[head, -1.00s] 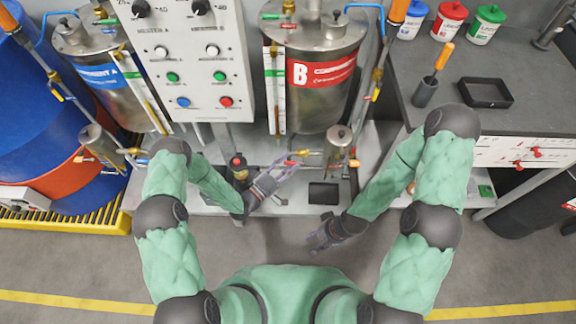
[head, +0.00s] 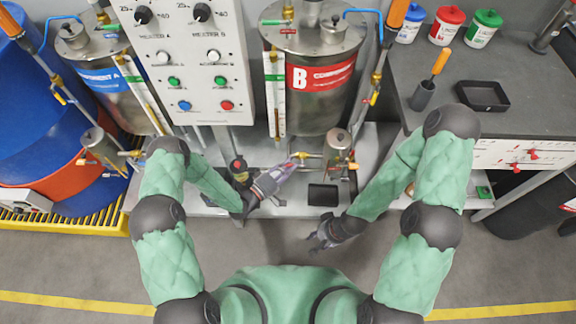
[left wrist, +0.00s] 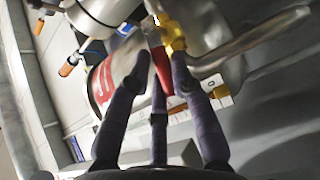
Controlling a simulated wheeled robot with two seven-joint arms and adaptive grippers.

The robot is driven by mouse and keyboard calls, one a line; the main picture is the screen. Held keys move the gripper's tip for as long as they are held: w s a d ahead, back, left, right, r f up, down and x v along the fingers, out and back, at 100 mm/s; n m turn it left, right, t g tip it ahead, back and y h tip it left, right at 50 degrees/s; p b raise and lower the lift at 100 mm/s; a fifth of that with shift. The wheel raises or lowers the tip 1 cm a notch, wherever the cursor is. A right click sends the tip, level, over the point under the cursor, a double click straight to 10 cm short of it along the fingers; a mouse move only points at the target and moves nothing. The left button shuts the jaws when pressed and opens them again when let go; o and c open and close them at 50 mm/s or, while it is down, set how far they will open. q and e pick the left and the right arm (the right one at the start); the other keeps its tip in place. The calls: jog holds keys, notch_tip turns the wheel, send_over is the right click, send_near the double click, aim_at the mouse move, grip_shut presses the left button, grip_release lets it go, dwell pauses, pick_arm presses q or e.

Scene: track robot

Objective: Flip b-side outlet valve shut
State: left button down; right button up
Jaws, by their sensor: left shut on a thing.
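The b-side tank (head: 320,95) with its red "B" label stands at the back middle in the head view. Below it is the brass outlet valve (head: 308,155), also seen close up in the left wrist view (left wrist: 172,36). Its red lever (left wrist: 160,68) hangs down from the brass body between my fingers. My left gripper (head: 290,166) is shut on the red lever; in the left wrist view its fingers (left wrist: 158,75) close around it. My right gripper (head: 318,240) hangs empty in front of the bench, too small to tell its opening.
A control panel (head: 190,60) stands left of the tank. A metal filter pot (head: 338,145) is just right of the valve. A grey worktop (head: 440,105) with several lidded jars is at right.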

pick_arm(q)
jog(key=shift+d+r+m+g+y+p, duration=0.85)
jog(key=shift+m+y+p, duration=0.55)
jog(key=shift+y+p, duration=0.7)
jog(key=shift+d+r+m+g+y+p, duration=0.6)
jog(key=shift+d+m+y+p, duration=0.35)
jog(key=shift+m+y+p, duration=1)
jog(key=shift+d+r+m+g+y+p, duration=0.75)
jog(key=shift+y+p, duration=1)
jog(key=shift+p, duration=0.75)
jog(key=shift+d, duration=0.2)
jog(key=c, duration=1.1)
grip_release()
jog(key=v, duration=1.2)
jog(key=shift+s+d, duration=0.1)
